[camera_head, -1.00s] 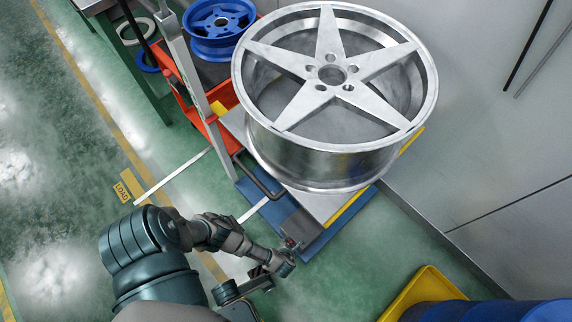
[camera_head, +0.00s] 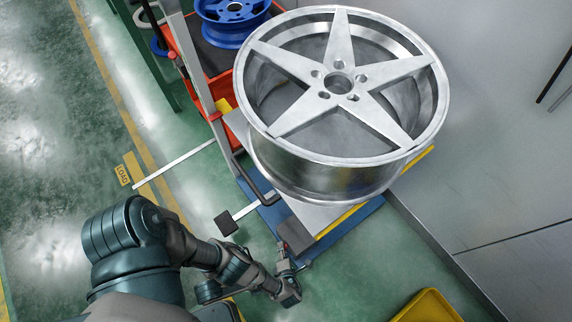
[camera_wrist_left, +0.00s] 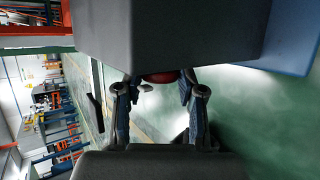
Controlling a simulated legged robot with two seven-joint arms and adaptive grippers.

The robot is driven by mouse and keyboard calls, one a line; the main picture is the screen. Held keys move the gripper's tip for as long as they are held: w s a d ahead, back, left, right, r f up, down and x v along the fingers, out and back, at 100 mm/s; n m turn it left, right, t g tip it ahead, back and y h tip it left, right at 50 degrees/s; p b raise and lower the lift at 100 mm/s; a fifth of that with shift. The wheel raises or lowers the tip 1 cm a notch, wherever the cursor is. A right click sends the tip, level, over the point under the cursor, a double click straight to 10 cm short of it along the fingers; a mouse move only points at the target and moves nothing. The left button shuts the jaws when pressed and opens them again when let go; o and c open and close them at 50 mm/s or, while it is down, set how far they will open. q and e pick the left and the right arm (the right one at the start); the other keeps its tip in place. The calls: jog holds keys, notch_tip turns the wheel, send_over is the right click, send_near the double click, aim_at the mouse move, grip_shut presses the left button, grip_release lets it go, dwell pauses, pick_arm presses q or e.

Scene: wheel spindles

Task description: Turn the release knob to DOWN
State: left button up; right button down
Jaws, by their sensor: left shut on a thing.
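The release knob shows in the left wrist view as a red rounded piece (camera_wrist_left: 160,77) under the edge of a dark grey box (camera_wrist_left: 170,35). My left gripper (camera_wrist_left: 161,86) has its two fingers on either side of it, shut on the knob. In the head view my left gripper (camera_head: 284,254) is at the near corner of the lift, against the grey box (camera_head: 295,235). The knob is mostly hidden there, and its markings and turn angle cannot be read. My right gripper is not in view.
A large silver wheel (camera_head: 341,130) lies on the lift's platform above a blue base (camera_head: 345,223). A black pedal (camera_head: 227,224) sticks out to the left. A yellow tray (camera_head: 428,306) stands at the lower right. Green floor is free between it and the lift.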

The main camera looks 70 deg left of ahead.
pick_arm(q)
jog(key=shift+d+f, duration=0.1)
jog(key=shift+d, duration=0.1)
jog(key=o, duration=1.1)
jog(key=shift+a, duration=0.1)
jog(key=v, duration=1.2)
